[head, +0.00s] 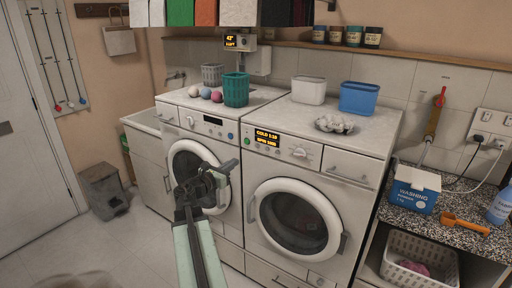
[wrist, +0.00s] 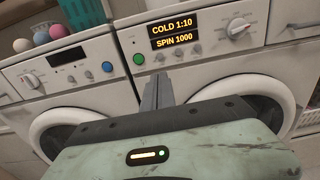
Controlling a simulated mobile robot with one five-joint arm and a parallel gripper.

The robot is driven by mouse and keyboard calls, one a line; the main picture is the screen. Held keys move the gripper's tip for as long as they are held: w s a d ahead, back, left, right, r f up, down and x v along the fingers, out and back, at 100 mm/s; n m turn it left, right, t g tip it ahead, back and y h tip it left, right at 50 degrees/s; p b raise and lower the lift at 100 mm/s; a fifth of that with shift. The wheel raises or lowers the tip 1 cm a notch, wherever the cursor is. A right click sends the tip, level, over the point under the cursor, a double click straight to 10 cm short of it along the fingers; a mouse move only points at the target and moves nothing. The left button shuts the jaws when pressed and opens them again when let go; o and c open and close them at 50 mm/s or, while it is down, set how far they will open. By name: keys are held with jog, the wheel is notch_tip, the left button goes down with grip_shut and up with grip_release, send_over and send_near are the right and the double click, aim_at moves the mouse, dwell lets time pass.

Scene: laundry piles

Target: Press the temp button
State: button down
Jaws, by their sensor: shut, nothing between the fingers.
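The right-hand washer (head: 330,165) has a lit display (head: 267,138), which in the wrist view (wrist: 174,30) reads COLD 1:10 and SPIN 1000. A row of small buttons (wrist: 175,54) sits just below it. Their labels are too small to read, so I cannot tell which is temp. A green round button (wrist: 138,59) is left of them and a dial (wrist: 238,28) is to the right. My gripper (head: 222,172) is shut and empty, in front of the washers and below the panel. In the wrist view its fingertips (wrist: 157,80) point up toward the panel, apart from the buttons.
The left washer (head: 205,150) has a dark display and a blue button (wrist: 107,67). A green basket (head: 236,90), several balls, a white bin (head: 308,90) and a blue bin (head: 360,98) stand on top. A speckled counter (head: 460,208) is at the right.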

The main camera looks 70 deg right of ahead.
aim_at(257, 145)
jog(key=x, duration=1.4)
jog(key=shift+d, duration=0.35)
jog(key=shift+s+d+r, duration=0.1)
jog(key=shift+d, duration=0.25)
jog(key=shift+s+r, duration=0.1)
jog(key=shift+r, duration=0.05)
jog(key=v, duration=1.4)
jog(key=shift+w+a, duration=0.2)
jog(key=shift+a, duration=0.15)
dwell(2.1)
